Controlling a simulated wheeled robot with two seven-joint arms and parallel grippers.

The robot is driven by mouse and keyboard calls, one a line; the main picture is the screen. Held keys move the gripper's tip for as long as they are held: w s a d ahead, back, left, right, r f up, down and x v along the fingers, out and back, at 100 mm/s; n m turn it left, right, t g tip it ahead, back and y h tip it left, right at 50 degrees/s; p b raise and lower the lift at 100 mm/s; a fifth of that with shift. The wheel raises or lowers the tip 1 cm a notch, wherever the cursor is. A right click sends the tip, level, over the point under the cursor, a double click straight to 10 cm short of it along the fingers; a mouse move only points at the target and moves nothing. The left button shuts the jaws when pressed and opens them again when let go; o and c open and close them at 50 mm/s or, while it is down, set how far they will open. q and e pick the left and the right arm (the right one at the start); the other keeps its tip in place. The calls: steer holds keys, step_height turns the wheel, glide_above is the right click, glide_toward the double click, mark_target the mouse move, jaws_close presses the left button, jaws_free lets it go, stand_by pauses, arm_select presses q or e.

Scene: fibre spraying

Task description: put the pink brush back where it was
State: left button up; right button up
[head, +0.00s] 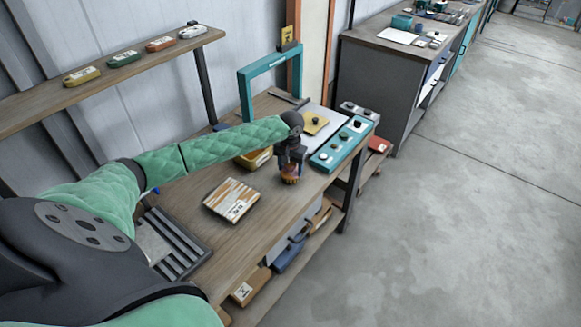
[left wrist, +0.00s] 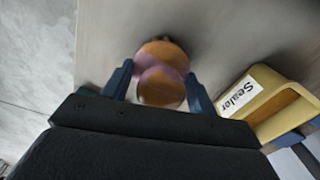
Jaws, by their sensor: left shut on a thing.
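My left gripper (head: 290,165) points down over the right part of the wooden workbench (head: 262,225). It is shut on a small rounded orange-and-pink thing (head: 290,177), which looks like the pink brush. In the left wrist view the pink brush (left wrist: 162,85) sits between the two dark blue fingers, with a pink band around its middle and orange ends. A shadow lies on the bench beside it; I cannot tell whether it touches the bench. My right gripper is not in view.
A yellow container labelled "Sealer" (left wrist: 265,103) is close beside the gripper. A teal control panel (head: 342,145) stands to its right, a striped board (head: 231,199) to its left. A teal frame (head: 246,88) rises behind. Bare bench lies in front.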

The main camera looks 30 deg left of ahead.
arm_select(q)
steer(key=o, duration=0.9)
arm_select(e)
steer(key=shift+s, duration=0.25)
arm_select(q)
steer(key=shift+o, duration=0.2)
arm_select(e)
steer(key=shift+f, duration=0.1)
arm_select(q)
steer(key=shift+r+b, duration=0.35)
steer(key=shift+r, duration=0.2)
step_height(320, 180, up, 4)
steer(key=shift+r+b, duration=0.25)
steer(key=shift+b, duration=0.6)
step_height(320, 180, up, 5)
steer(key=shift+r+b, duration=0.2)
steer(key=shift+b, duration=0.55)
steer(key=shift+r, duration=0.55)
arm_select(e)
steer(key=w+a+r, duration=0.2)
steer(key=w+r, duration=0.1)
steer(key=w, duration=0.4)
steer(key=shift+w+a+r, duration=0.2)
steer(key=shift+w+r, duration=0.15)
arm_select(q)
steer(key=shift+r, duration=0.1)
